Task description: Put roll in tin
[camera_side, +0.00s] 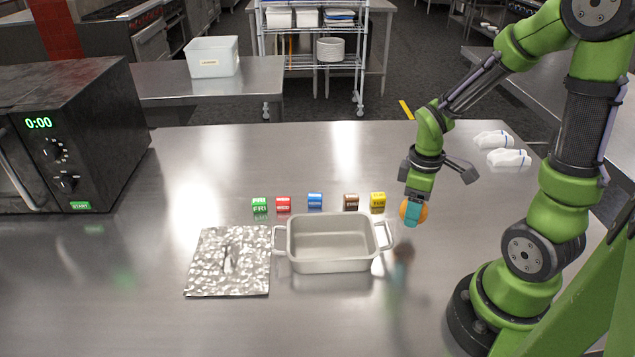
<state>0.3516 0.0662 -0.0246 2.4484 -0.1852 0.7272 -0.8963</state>
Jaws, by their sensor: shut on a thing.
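The tin (333,266) is a grey rectangular pan with a handle at each end, standing on the steel table; its inside looks empty. My gripper (413,212) is to the right of the tin, pointing down. It is shut on the roll (423,213), a rounded orange-brown thing partly hidden by the teal fingers. The roll is held above the table, apart from the tin and just beyond its right handle.
A crumpled foil sheet with a handle (230,262) lies left of the tin. A black microwave (75,135) is at the left. White cloth-like things (508,158) lie at the right back. The table front is clear.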

